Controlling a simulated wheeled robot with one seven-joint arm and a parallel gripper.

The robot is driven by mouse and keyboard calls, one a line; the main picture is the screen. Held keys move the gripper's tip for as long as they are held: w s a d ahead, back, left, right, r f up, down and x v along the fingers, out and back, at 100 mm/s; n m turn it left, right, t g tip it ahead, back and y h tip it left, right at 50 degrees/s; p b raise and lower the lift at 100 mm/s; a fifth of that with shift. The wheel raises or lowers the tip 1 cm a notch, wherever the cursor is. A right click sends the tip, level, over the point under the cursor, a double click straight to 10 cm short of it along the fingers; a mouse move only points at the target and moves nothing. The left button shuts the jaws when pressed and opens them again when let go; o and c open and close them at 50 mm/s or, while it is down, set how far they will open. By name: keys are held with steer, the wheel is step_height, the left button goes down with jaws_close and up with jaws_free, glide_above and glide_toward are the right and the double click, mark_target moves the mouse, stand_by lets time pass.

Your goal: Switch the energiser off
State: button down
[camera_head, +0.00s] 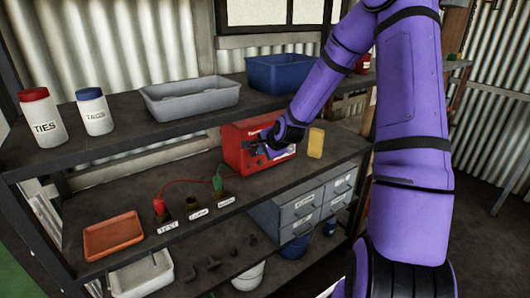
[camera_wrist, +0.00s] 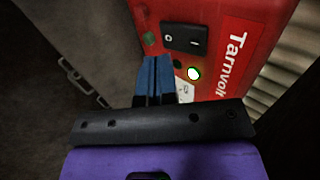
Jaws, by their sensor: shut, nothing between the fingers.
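The energiser (camera_head: 240,130) is a red box on the middle shelf. It fills the top of the wrist view (camera_wrist: 265,20), with white lettering "Tarnvolt". Its black rocker switch (camera_wrist: 187,40) is marked O and I; I cannot tell which side is pressed in. A small round light (camera_wrist: 194,73) below the switch glows white-green. My gripper (camera_wrist: 155,60) has its blue fingers together with nothing between them, just beside and below the switch. Whether the fingertips touch the box is unclear. In the head view my gripper (camera_head: 264,144) is in front of the box and partly hides it.
A yellow block (camera_head: 316,143) stands right of the energiser. Red and green clips (camera_head: 160,206) sit on labelled posts at the shelf front, with a red lead running back. An orange tray (camera_head: 113,236) lies at left. The upper shelf holds a grey tub (camera_head: 190,98) and blue bin (camera_head: 285,72).

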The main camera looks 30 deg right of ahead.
mark_target(255, 148)
steer(key=v, duration=0.9)
steer(key=shift+r, duration=0.2)
stand_by(0.4)
steer(key=s+d+f+t, duration=0.1)
steer(key=s+f+t, duration=0.2)
steer(key=f+t, duration=0.3)
steer(key=shift+s+d+f, duration=0.15)
steer(key=shift+d+f, duration=0.2)
steer(key=shift+f, duration=0.5)
steer(key=x, duration=1.4)
steer(key=shift+r, duration=0.2)
steer(key=shift+a+t, duration=0.1)
steer(key=shift+t, duration=0.2)
